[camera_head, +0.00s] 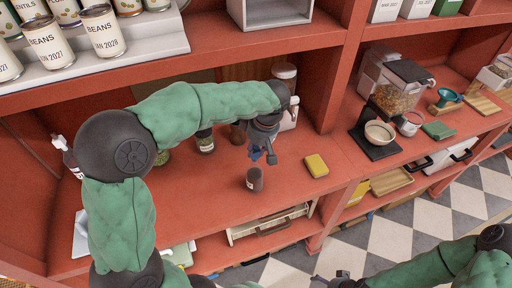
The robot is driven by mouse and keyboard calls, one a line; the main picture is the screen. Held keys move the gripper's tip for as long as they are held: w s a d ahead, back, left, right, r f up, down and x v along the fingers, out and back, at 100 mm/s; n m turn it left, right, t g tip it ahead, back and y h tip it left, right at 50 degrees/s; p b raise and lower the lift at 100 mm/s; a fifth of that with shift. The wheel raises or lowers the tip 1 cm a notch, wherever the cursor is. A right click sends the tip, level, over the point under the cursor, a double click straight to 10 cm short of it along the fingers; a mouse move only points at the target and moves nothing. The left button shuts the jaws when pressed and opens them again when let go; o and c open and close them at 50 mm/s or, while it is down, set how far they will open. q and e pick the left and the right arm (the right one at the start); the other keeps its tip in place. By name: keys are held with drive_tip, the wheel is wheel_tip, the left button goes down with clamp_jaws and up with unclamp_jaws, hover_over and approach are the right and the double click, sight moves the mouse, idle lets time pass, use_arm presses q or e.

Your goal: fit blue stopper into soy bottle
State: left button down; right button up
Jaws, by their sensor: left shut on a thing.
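A dark brown soy bottle (254,180) with a pale label stands upright on the red shelf board near its front edge. My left gripper (264,153) hangs above the bottle, reaching in from the left and pointing down. It is shut on a small blue stopper (255,154), which is partly hidden by the fingers. A visible gap separates the stopper from the bottle top. My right gripper (331,279) is low at the bottom edge, away from the bottle, with its fingertips apart and nothing seen between them.
Jars, one with a label (205,142), and a white-lidded canister (285,75) stand behind. A scale with a bowl (380,134) is on the right-hand shelf. Cans (102,32) fill the upper left shelf. Board around the bottle is clear.

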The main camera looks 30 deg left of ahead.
use_arm(q)
drive_tip(key=shift+f+b, duration=0.85)
drive_tip(key=shift+f, duration=0.2)
drive_tip(key=c, duration=0.9)
unclamp_jaws()
drive_tip(key=shift+r, duration=0.1)
drive_tip(key=v, duration=1.1)
drive_tip(key=shift+r, duration=0.4)
